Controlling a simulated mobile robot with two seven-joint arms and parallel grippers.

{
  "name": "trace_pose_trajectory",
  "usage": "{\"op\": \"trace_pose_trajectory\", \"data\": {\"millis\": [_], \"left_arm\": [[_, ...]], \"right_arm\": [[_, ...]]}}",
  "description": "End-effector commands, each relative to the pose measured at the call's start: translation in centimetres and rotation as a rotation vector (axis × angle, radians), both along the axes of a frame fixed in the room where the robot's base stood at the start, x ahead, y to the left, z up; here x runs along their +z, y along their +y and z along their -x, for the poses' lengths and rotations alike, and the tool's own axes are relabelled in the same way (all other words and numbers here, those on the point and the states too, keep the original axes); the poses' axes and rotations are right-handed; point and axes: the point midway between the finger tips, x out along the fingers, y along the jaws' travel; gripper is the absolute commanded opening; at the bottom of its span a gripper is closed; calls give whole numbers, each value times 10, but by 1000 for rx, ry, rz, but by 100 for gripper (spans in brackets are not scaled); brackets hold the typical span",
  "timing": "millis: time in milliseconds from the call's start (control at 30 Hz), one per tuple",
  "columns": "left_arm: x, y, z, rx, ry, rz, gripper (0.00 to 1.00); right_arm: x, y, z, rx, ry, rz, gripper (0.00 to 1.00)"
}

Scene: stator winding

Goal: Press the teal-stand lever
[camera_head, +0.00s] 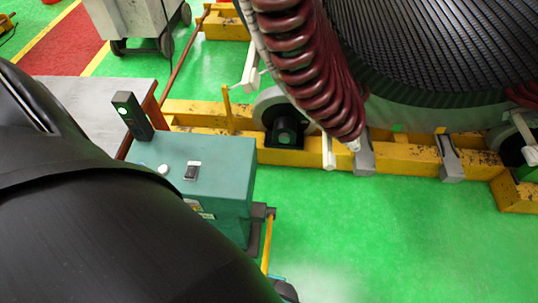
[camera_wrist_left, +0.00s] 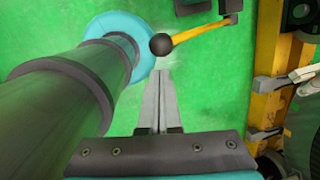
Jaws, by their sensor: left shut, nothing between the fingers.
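The teal stand (camera_head: 205,165) is a box-shaped console at the centre left of the head view, partly covered by my left arm. In the left wrist view the lever (camera_wrist_left: 200,34) runs from the pivot at upper right to a black ball knob (camera_wrist_left: 161,45). My left gripper (camera_wrist_left: 162,75) is shut and empty, its tips just below the knob in the picture. I cannot tell whether they touch. My right gripper is not in view.
A yellow floor beam (camera_head: 310,158) runs behind the stand, with rollers under the large stator (camera_head: 440,60). Dark red coils (camera_head: 305,60) hang from it. A grey table (camera_head: 90,100) stands left of the stand. Green floor (camera_head: 390,235) is clear at the right.

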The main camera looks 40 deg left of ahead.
Motion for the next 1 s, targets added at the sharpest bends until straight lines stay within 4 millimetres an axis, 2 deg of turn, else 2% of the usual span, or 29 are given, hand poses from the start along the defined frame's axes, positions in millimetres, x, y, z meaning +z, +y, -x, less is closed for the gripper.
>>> {"op": "trace_pose_trajectory", "data": {"millis": [100, 300, 1000], "left_arm": [[17, -7, 8, 1, 0, 2, 0], [28, -11, 14, 1, -1, 0, 0], [29, -12, 14, 1, -1, 0, 0]], "right_arm": [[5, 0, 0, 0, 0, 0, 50], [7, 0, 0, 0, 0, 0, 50], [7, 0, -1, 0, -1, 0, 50]]}}
